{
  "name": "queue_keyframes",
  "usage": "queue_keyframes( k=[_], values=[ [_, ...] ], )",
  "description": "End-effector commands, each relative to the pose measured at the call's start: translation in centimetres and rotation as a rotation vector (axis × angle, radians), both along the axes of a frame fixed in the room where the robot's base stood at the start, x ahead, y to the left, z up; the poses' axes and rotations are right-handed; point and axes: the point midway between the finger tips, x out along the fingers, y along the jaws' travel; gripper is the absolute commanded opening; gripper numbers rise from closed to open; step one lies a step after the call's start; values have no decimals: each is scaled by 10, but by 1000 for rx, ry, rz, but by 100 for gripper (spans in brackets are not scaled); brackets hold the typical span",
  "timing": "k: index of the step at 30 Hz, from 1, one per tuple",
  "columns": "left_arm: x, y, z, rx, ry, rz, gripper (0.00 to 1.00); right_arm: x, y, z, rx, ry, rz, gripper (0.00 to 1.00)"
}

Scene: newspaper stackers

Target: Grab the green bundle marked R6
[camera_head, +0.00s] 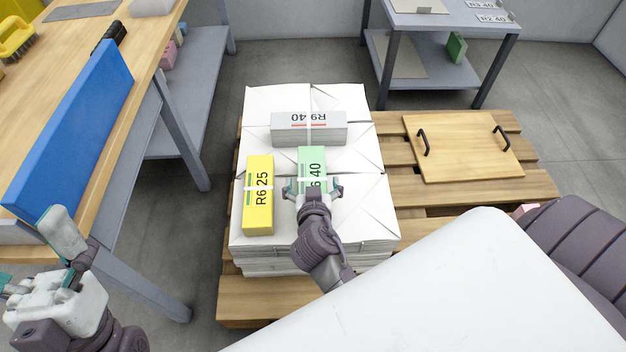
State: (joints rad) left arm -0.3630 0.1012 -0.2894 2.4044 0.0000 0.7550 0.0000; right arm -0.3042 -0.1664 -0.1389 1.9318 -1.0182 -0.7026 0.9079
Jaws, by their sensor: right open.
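The green bundle (312,160) lies on a stack of white wrapped bundles, with a pale band around it. My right gripper (313,188) is open over the near end of the green bundle, one finger at each side. Whether the fingers touch it cannot be told. My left gripper (34,268) is at the lower left, beside the workbench, with its fingers apart and nothing seen between them.
A yellow bundle marked R6 25 (258,195) lies close left of the green one. A grey bundle marked R9 40 (308,129) lies behind. The stack stands on a wooden pallet (500,188) with a handled board (463,147). A blue panel (75,140) edges the workbench.

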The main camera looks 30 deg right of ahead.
Motion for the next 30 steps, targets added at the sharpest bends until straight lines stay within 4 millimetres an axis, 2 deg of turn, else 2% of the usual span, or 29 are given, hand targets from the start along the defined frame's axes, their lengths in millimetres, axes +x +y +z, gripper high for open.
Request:
queue_keyframes(
  k=[9,27,30],
  values=[
    [-5,1,1,-9,-27,-2,100,-1,1,-1,1,0,0,100],
    [-5,1,1,-7,-25,-1,100,-1,1,-1,-1,0,0,1],
    [-5,1,2,-7,-25,-1,100,1,1,3,-2,-8,1,1]
  ],
)
